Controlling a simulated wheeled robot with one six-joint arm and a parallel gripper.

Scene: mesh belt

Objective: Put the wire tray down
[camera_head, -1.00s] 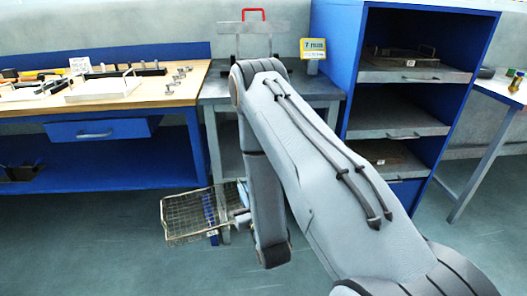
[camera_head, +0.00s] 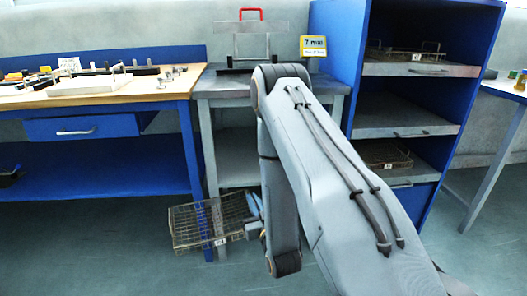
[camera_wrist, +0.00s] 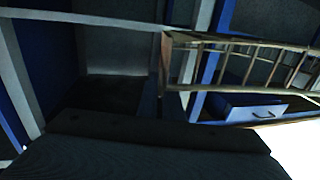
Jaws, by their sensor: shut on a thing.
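The wire tray (camera_head: 205,226) is a shallow metal mesh basket with a small white tag. In the head view it hangs low, in front of the grey stand's legs, tilted a little. My gripper (camera_head: 256,228) is at the tray's right side, shut on it, with the fingers partly hidden by the tray and my arm. In the wrist view the tray's wire rim and side bars (camera_wrist: 240,45) cross the upper right. The contact between fingers and rim is not clear there.
A grey stand (camera_head: 229,92) bears a red-handled frame and a yellow "7 mm" sign (camera_head: 313,46). A blue shelf unit (camera_head: 337,32) at right holds wire trays on its upper and lower shelves. A wooden-topped workbench (camera_head: 150,96) with tools stands left. The floor in front is clear.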

